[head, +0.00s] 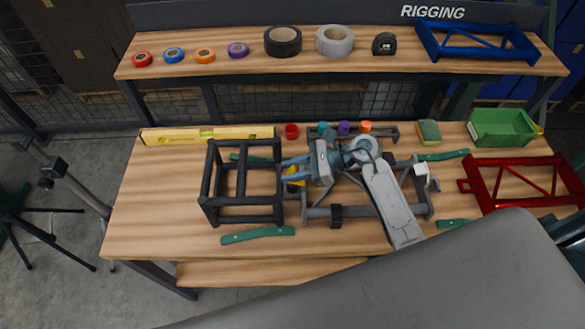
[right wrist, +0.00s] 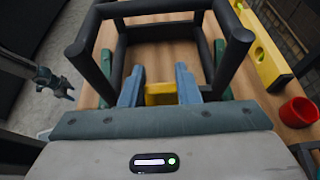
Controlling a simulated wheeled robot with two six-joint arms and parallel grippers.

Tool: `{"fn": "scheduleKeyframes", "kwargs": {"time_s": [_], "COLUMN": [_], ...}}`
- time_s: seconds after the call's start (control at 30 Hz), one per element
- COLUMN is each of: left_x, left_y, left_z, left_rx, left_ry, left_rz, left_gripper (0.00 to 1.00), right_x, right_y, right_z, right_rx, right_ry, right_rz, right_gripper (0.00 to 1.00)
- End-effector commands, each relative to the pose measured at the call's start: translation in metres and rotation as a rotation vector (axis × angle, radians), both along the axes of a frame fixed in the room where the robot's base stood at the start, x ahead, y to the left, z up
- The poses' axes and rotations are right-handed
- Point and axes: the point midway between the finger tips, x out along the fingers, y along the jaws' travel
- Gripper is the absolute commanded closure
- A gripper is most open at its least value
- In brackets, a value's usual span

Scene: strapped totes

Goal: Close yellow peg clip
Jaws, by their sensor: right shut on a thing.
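The yellow clip (head: 295,176) is at the right side of the dark grey box-shaped tube frame (head: 244,219) on the workbench. My right gripper (head: 292,170) reaches it from the right, with its blue fingers on either side of it. In the right wrist view the yellow clip (right wrist: 160,94) sits between the two fingertips (right wrist: 160,84), and the gripper is shut on it. The fingers hide part of the clip, and I cannot tell whether it is open or closed. My left gripper is not in view.
A yellow level (head: 180,135) lies behind the frame, near a red cup (head: 291,131). A grey frame with a black strap (head: 336,215) lies under my right arm. A red frame (head: 475,190) and green bin (head: 503,127) stand at right. The bench's front left is clear.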

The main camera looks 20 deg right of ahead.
Motion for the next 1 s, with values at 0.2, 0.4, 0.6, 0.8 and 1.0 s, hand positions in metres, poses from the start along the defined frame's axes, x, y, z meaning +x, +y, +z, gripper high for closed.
{"fn": "scheduleKeyframes", "kwargs": {"time_s": [0.2, 0.4, 0.6, 0.8, 1.0], "left_x": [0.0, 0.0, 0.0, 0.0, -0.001], "left_y": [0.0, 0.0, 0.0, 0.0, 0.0], "left_z": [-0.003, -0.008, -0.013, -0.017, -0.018], "left_rx": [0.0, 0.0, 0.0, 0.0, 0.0], "left_ry": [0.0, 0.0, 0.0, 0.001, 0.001], "left_rz": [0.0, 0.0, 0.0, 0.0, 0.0], "left_gripper": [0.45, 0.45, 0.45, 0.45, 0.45], "right_x": [0.002, 0.004, 0.006, 0.007, 0.007], "right_y": [0.004, 0.011, 0.018, 0.022, 0.023], "right_z": [-0.001, -0.007, -0.013, -0.018, -0.021], "right_rx": [-0.066, -0.19, -0.326, -0.436, -0.503], "right_ry": [0.015, 0.051, 0.092, 0.125, 0.144], "right_rz": [0.001, 0.0, 0.0, -0.001, -0.001], "right_gripper": [0.94, 0.94, 0.94, 0.94, 0.94]}}
